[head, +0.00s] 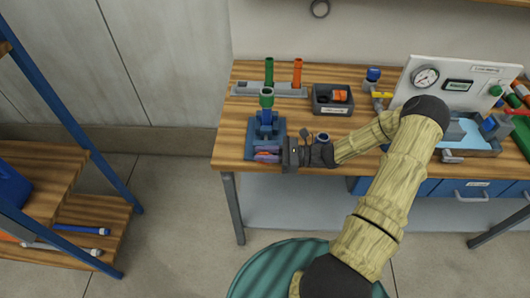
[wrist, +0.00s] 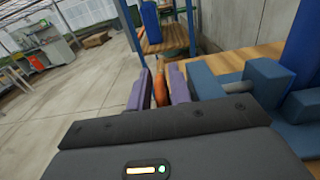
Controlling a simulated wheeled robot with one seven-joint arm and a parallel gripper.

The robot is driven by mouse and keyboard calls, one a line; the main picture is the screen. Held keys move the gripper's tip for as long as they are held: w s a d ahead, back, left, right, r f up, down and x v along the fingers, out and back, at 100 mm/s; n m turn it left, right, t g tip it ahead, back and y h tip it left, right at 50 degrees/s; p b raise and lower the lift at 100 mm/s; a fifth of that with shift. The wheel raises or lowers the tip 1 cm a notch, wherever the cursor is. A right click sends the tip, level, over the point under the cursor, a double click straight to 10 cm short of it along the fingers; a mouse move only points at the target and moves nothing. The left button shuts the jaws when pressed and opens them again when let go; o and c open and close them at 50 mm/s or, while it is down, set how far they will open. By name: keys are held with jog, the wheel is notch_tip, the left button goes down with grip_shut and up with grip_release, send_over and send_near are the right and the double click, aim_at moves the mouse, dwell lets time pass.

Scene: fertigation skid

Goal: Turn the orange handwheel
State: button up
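The orange handwheel (wrist: 160,88) shows in the wrist view as a narrow orange piece between my two purple fingers. Most of it is hidden. My gripper (wrist: 158,97) has its fingers apart, one on each side of the orange piece, and firm contact is not visible. In the head view my gripper (head: 267,155) is at the front left of the bench, by the low front of a blue fixture (head: 266,128). Only a little orange shows there among the purple fingers.
The wooden bench (head: 330,130) holds a grey rack with green and orange tubes (head: 269,88), a dark bin (head: 333,99) and a white gauge panel (head: 452,82). A blue-framed shelf (head: 70,125) stands left. Floor between shelf and bench is clear.

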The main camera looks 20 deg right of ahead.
grip_shut()
